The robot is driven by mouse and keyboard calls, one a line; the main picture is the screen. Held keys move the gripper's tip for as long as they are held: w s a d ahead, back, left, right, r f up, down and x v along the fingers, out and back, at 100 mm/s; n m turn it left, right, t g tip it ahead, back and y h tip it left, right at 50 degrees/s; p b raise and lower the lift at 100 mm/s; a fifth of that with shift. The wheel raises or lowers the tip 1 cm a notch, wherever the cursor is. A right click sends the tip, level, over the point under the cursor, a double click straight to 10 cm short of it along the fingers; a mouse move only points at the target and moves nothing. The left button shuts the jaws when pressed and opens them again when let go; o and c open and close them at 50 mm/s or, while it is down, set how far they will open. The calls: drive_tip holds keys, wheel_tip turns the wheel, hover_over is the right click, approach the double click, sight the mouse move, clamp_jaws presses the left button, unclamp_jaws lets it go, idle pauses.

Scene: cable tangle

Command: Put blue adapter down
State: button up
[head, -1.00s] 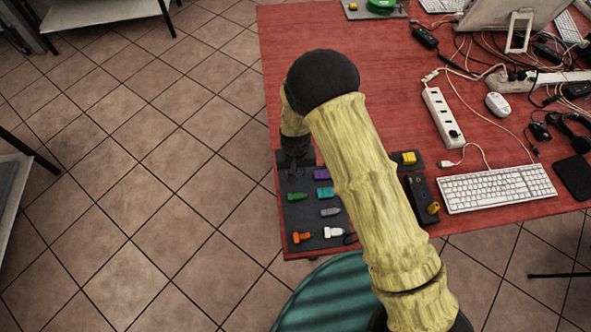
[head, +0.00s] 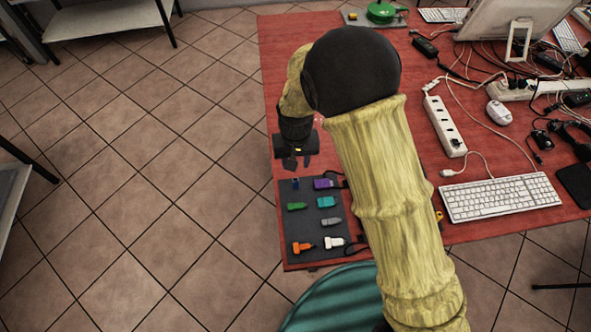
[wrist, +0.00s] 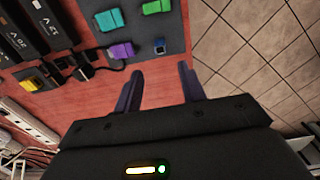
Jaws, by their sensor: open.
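The blue adapter (head: 295,184) is a small dark blue piece at the top left of the grey mat (head: 289,225). It also shows in the wrist view (wrist: 160,46), close to the mat's edge, and nothing holds it. My gripper (head: 297,162) is open and empty, above the red table just beyond the mat's far edge.
On the mat lie purple (head: 325,183), teal (head: 326,201), green (head: 297,206), grey (head: 331,222), orange (head: 302,247) and white (head: 334,242) connectors. A keyboard (head: 500,196), a power strip (head: 445,127) and cables crowd the right. The floor is open to the left.

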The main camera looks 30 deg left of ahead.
drive_tip(key=shift+r, duration=0.85)
drive_tip(key=w+d+r+m+t, duration=0.1)
drive_tip(key=w+d+r+m, duration=0.2)
drive_tip(key=d, duration=0.7)
drive_tip(key=w+d+r+m, duration=0.1)
drive_tip(key=w+d+r, duration=0.2)
drive_tip(key=d+r, duration=0.55)
drive_tip(key=s+d+r+m, duration=0.1)
drive_tip(key=s+d, duration=0.3)
drive_tip(key=d, duration=0.5)
drive_tip(key=s+d+m+t, duration=0.1)
drive_tip(key=s+d+m, duration=0.1)
drive_tip(key=d, duration=0.8)
drive_tip(key=shift+s+d+r+t, duration=0.3)
drive_tip(key=shift+s+r, duration=0.1)
drive_tip(key=shift+s, duration=0.5)
